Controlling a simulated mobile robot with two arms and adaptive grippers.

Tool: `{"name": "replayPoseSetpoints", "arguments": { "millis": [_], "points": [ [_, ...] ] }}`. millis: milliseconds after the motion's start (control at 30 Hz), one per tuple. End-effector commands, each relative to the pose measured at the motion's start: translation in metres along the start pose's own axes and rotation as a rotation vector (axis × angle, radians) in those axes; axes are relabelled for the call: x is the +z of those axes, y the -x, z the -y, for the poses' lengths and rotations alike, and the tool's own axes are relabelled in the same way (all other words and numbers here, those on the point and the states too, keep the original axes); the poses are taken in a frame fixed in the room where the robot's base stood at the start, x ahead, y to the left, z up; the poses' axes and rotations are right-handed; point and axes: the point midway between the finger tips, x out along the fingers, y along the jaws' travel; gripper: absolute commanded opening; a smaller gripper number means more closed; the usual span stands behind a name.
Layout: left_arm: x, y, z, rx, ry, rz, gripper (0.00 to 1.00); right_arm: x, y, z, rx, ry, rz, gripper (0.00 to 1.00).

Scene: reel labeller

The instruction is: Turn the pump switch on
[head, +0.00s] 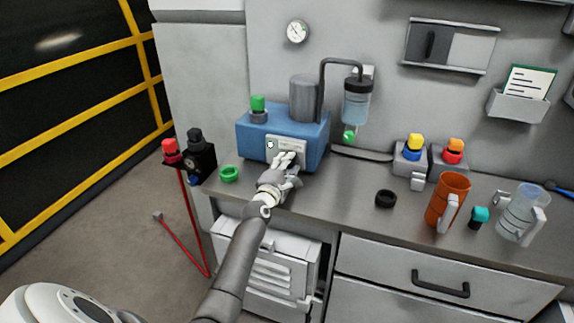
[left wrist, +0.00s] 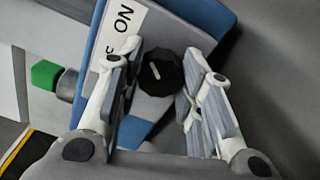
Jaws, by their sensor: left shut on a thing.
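The blue pump (head: 311,148) stands on the bench with a pale front panel (head: 272,149). Its switch is a round black knob (left wrist: 160,72) with a short white line, seen in the left wrist view. An "ON" label (left wrist: 124,18) shows beside the knob, with other lettering partly hidden by a finger. My left gripper (head: 289,160) is at the pump's front, and its fingers (left wrist: 161,57) are shut on the knob from both sides. In the head view the hand hides the knob. My right gripper is not in view.
A green ring (head: 229,174) and a black ring (head: 386,199) lie on the bench. An orange jug (head: 447,203) and a clear jug (head: 519,215) stand at the right. A clear bottle (head: 356,108) hangs by the pump. The bench front between the rings is clear.

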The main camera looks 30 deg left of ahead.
Motion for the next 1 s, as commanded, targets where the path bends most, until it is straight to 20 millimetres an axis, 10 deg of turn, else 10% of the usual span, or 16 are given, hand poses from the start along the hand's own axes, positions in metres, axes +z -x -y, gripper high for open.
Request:
{"name": "replayPoseSetpoints", "arguments": {
  "millis": [767, 800, 1000],
  "points": [
    [0.0008, 0.0001, 0.0013, -0.003, -0.105, 0.001, 0.10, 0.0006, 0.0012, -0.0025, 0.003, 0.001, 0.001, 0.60],
    [0.0008, 0.0001, 0.0013, -0.003, -0.105, 0.002, 0.36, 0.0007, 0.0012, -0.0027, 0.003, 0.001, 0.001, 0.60],
    [0.0006, 0.0001, 0.0011, -0.002, -0.104, 0.001, 0.56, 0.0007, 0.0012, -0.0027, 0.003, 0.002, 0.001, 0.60]
  ]
}}
